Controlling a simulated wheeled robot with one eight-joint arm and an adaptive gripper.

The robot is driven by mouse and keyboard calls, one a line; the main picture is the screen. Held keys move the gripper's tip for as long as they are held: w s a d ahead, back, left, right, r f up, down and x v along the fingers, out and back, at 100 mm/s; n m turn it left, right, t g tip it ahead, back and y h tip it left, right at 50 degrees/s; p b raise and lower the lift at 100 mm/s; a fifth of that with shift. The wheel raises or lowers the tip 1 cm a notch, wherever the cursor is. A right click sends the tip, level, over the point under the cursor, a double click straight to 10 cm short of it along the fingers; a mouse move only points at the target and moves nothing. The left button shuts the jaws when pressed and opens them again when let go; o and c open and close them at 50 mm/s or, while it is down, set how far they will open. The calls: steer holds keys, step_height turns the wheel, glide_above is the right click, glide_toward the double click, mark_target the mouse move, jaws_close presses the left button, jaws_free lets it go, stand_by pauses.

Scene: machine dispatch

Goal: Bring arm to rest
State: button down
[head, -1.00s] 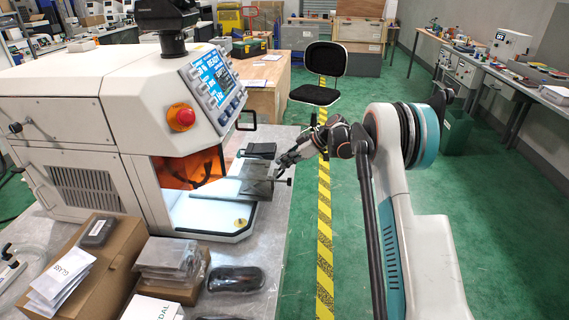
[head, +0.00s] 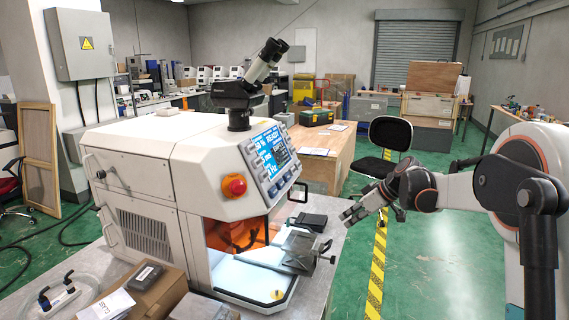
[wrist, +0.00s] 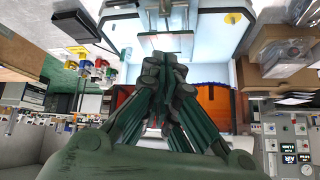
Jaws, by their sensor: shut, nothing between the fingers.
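My gripper (head: 349,214) is in the head view, right of the machine and a little above its work tray, apart from the metal fixture. In the wrist view its dark fingers (wrist: 166,66) come together at the tips with nothing held between them. My arm stretches from the right edge of the head view toward the left, roughly level. The white machine (head: 175,170) has a lit screen, a red button and an open front bay.
The metal fixture (head: 301,245) sits at the bay's front edge, with a dark flat case (head: 308,221) behind it. A cardboard box (head: 150,290) stands front left. A black chair (head: 389,135) is behind my gripper.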

steer(key=s+a+r+m+h, duration=0.2)
steer(key=s+r+m, duration=0.15)
steer(key=s, duration=0.65)
steer(key=s+a+r+m+h, duration=0.15)
steer(key=s+r, duration=0.35)
steer(key=s, duration=0.6)
steer(key=s+d+f+m+t+h, duration=0.1)
steer(key=s+f+m, duration=0.1)
steer(key=s, duration=0.8)
steer(key=s+d+f+m+t+h, duration=0.1)
steer(key=s+f+m+h, duration=0.1)
steer(key=s, duration=0.8)
steer(key=shift+s+f, duration=0.15)
steer(key=shift+f, duration=0.7)
steer(key=shift+a, duration=0.1)
